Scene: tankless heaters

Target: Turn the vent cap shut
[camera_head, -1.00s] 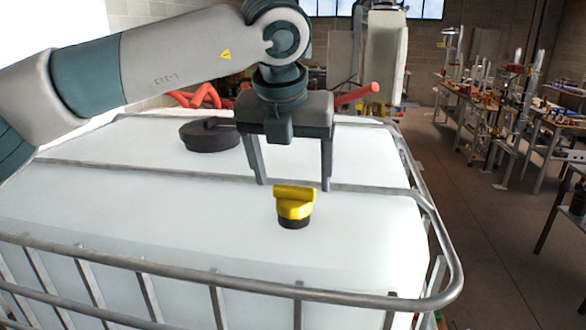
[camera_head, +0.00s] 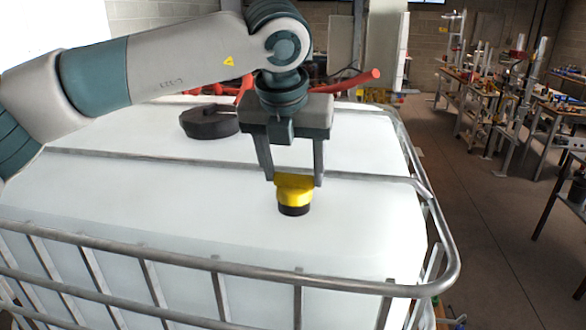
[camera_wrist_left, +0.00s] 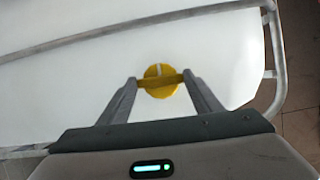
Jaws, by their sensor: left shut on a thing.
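The yellow vent cap (camera_head: 294,190) sits on a black base on top of the white tank (camera_head: 180,215), near its front right. It also shows in the left wrist view (camera_wrist_left: 160,88), with a raised bar across its round top. My left gripper (camera_head: 294,181) points down over the cap, and its fingers are shut on the cap's bar from both sides. The left gripper's fingertips also show in the left wrist view (camera_wrist_left: 160,78). The fingers hide the ends of the bar. My right gripper is not in view.
A metal cage rail (camera_head: 230,266) runs round the tank's top edge, and a crossbar (camera_head: 170,164) spans the top behind the cap. A large black lid (camera_head: 209,122) lies farther back. Workbenches (camera_head: 520,110) stand at the right beyond open floor.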

